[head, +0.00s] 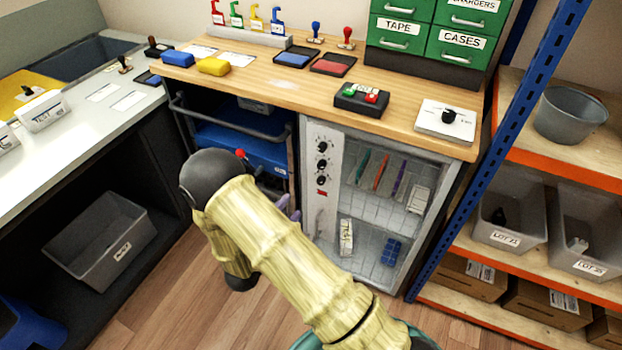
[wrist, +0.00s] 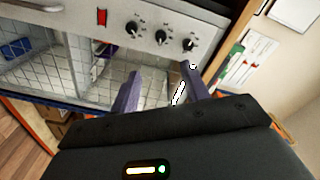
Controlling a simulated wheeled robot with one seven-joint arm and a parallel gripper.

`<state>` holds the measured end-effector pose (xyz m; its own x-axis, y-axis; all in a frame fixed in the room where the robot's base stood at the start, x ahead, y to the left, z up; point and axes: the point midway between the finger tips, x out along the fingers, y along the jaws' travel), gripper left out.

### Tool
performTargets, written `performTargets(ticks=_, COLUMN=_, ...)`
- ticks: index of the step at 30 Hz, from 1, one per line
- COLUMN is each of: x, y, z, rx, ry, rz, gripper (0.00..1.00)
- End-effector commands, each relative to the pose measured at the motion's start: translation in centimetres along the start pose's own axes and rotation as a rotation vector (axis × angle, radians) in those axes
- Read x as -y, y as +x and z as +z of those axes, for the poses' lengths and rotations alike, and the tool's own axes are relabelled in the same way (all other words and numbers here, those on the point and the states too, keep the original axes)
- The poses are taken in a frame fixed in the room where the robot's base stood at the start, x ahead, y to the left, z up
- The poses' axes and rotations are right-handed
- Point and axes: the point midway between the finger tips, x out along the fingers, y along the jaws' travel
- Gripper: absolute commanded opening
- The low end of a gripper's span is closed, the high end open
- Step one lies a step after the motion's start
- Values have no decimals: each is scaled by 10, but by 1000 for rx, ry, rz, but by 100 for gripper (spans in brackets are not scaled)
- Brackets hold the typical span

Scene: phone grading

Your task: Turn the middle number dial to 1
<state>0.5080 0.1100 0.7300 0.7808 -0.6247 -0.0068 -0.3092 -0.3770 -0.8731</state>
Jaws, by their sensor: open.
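Three black dials sit in a column on the pale control strip (head: 322,210) of the glass-fronted cabinet. The middle dial (head: 322,163) is a round black knob, and it also shows in the wrist view (wrist: 160,37). Its number setting is too small to read. My gripper (wrist: 159,80) is open and empty, with two purple fingers pointing toward the strip. In the wrist view the middle dial lies beyond the gap between the fingertips, with no contact visible. In the head view my arm hides most of the gripper; purple finger parts (head: 291,209) show left of the strip.
A red switch (head: 321,193) sits below the dials. The cabinet's wire-backed interior (head: 385,215) holds pens and small items. The wooden worktop (head: 285,95) overhangs above. A blue bin (head: 240,142) on a cart stands left, and a blue post (head: 500,140) stands right.

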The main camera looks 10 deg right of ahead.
Motion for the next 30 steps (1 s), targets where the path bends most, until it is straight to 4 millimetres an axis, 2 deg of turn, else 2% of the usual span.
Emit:
performTargets(ticks=9, x=1, y=0, z=-1, rx=-6, ry=3, rz=-6, gripper=46)
performTargets(ticks=14, x=1, y=7, z=-1, rx=-7, ry=4, rz=-6, gripper=46)
performTargets(ticks=20, x=1, y=33, z=-2, rx=-8, ry=4, rz=-5, gripper=46)
performTargets(ticks=30, x=1, y=93, z=-2, rx=-7, ry=3, rz=-5, gripper=46)
